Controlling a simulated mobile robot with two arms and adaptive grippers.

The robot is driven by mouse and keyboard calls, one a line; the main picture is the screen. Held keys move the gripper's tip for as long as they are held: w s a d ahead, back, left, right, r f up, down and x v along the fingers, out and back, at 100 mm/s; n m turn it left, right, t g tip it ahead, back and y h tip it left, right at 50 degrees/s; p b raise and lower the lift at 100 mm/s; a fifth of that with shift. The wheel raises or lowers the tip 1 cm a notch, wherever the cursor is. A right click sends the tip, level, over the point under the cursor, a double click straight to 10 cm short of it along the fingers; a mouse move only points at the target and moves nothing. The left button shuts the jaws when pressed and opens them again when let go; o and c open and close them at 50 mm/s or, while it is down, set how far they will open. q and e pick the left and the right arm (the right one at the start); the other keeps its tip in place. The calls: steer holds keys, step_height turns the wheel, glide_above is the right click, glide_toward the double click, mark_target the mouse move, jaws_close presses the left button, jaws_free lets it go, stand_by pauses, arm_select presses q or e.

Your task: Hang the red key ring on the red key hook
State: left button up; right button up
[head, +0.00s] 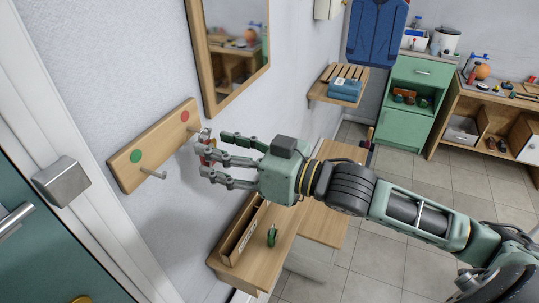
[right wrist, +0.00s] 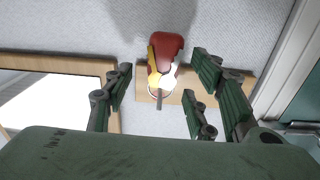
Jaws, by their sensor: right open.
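The wooden key board (head: 152,143) is on the wall, with a green dot (head: 136,156) and a red dot (head: 185,116), each with a peg. The red key ring (head: 206,152) is at the peg by the red dot, partly hidden by my fingers. In the right wrist view its red fob (right wrist: 165,50), a yellowish key and a pale ring (right wrist: 161,82) show; the ring appears around the red hook's peg (right wrist: 159,101), with the fob hanging away from the board. My right gripper (head: 213,155) is open, its fingers apart on either side of the ring. My left gripper is not in view.
Below is a wooden bench (head: 285,262) with an upright tray (head: 243,231) and a green item (head: 272,237). A door with a metal handle box (head: 62,180) stands at left. The floor at right is clear.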

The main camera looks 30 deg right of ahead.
steer(key=v, duration=0.9)
steer(key=shift+r, duration=0.2)
steer(key=shift+d, duration=0.15)
